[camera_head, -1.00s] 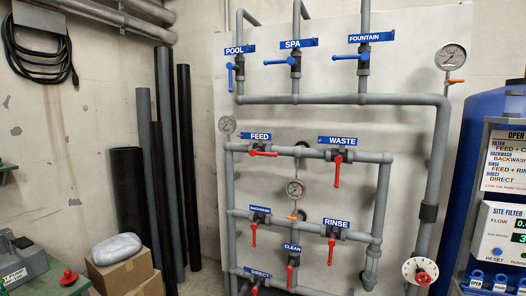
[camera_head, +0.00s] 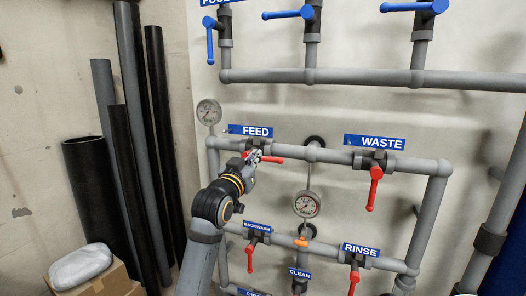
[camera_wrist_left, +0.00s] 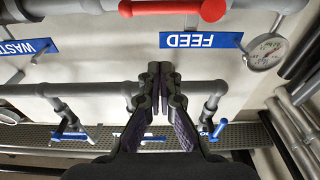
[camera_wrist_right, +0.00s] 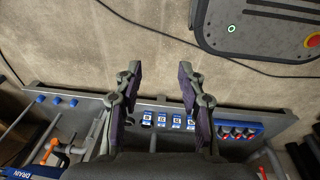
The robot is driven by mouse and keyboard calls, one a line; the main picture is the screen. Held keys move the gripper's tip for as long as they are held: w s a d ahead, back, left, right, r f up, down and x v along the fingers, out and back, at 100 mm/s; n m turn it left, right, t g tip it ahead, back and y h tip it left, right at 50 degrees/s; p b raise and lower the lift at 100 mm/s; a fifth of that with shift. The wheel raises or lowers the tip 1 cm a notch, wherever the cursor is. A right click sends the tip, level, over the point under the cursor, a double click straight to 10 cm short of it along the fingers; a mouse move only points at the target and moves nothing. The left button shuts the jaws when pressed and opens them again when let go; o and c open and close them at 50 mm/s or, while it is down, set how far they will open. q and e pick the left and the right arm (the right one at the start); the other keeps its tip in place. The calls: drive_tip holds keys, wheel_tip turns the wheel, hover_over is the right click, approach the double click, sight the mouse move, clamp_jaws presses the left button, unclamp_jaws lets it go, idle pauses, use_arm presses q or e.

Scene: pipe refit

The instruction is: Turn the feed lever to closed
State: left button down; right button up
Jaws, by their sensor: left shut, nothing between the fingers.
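The feed lever (camera_head: 270,159) is red and lies level along its pipe, under the blue FEED sign (camera_head: 256,131). Its red handle (camera_wrist_left: 165,8) also shows at the top of the left wrist view, where the signs appear upside down. My left gripper (camera_head: 252,156) is at the feed valve in the head view and partly covers it. In the left wrist view my left gripper (camera_wrist_left: 160,72) is shut and empty, with a gap in the picture between its tips and the handle. I cannot tell whether it touches the valve. My right gripper (camera_wrist_right: 158,70) is open and empty.
The red waste lever (camera_head: 375,188) hangs down at the right. A pressure gauge (camera_head: 307,204) sits below the feed pipe, another (camera_head: 208,111) at its left. Black pipes (camera_head: 130,130) lean against the left wall.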

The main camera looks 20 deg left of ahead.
use_arm(q)
drive_tip(key=s, duration=0.1)
wheel_tip(320, 180, up, 2)
drive_tip(key=p, duration=0.5)
hover_over(266, 158)
drive_tip(key=f, duration=0.1)
drive_tip(key=s+f+p, duration=0.1)
drive_tip(key=f, duration=0.2)
drive_tip(key=shift+s+d+f, duration=0.15)
drive_tip(key=shift+s+d, duration=0.1)
use_arm(e)
wheel_tip(266, 158, up, 6)
drive_tip(key=s, duration=0.2)
drive_tip(key=shift+s, duration=0.2)
drive_tip(key=shift+d, duration=0.1)
use_arm(q)
drive_tip(key=shift+f, duration=0.1)
drive_tip(key=shift+f+m, duration=0.15)
drive_tip(key=shift+m, duration=0.25)
use_arm(e)
drive_tip(key=shift+d+f, duration=0.15)
drive_tip(key=shift+f, duration=0.15)
use_arm(q)
drive_tip(key=shift+f+b, duration=0.15)
drive_tip(key=shift+b, duration=0.2)
use_arm(e)
drive_tip(key=shift+f, duration=0.1)
